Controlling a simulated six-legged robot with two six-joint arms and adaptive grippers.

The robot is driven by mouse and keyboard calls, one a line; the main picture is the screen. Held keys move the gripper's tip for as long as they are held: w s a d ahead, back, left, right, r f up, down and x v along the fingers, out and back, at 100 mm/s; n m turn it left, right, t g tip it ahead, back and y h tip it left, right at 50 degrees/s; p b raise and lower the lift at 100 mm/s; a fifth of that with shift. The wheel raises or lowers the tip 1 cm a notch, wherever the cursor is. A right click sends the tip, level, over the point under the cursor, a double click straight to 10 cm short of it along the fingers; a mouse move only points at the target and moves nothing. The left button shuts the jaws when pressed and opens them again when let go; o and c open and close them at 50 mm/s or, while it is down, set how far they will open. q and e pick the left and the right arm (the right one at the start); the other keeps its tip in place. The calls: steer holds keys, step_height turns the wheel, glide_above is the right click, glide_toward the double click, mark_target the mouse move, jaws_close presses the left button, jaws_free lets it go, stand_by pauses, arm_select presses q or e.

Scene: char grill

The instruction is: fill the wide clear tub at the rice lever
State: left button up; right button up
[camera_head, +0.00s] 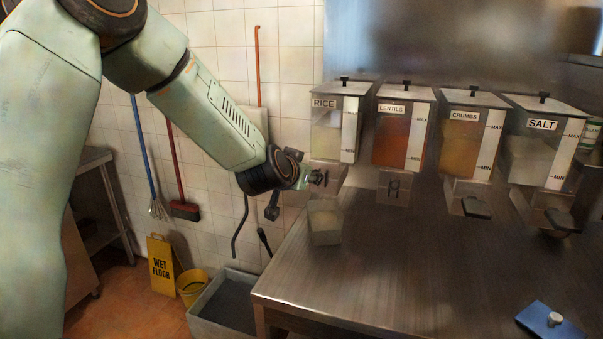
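The rice dispenser (326,131), labelled RICE, is the leftmost of the row and shows pale contents behind its clear front. A clear tub (325,238) stands upright on the counter's left end, below this dispenser. Something pale shows inside the tub; its level is hard to read. My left gripper (312,180) is at the rice dispenser's lower front, above the tub, by the lever area. The lever is largely hidden by the gripper, and I cannot tell contact or whether the fingers are open or shut. My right gripper is not in view.
Dispensers for lentils (402,135), crumbs (464,140) and salt (537,150) stand to the right. A blue lid-like plate with a knob (541,328) lies at the counter's front right. The steel counter (420,260) is mostly clear. A grey bin (210,313) stands below its left edge.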

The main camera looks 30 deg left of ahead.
arm_select(q)
steer(key=shift+v, duration=1.15)
steer(key=s+d+f+n+g+h+b, duration=0.1)
steer(key=s+d+f+g+b, duration=0.15)
steer(key=s+f, duration=0.6)
steer(key=s+d+f+g+b, duration=0.2)
steer(key=s+d+f+b, duration=0.15)
steer(key=f, duration=0.95)
steer(key=s+d+f+n+g+h+b, duration=0.1)
steer(key=s+d+f+g+b, duration=0.2)
steer(key=s+f, duration=0.5)
steer(key=s+d+f+m+g+b, duration=0.1)
steer(key=s+f+b, duration=0.3)
steer(key=s+f, duration=0.7)
steer(key=s+d+f+g+b, duration=0.3)
steer(key=s+f+g+b, duration=0.1)
steer(key=s+f, duration=0.8)
steer(key=shift+d+f+m+b, duration=0.4)
steer(key=shift+f+b, duration=0.25)
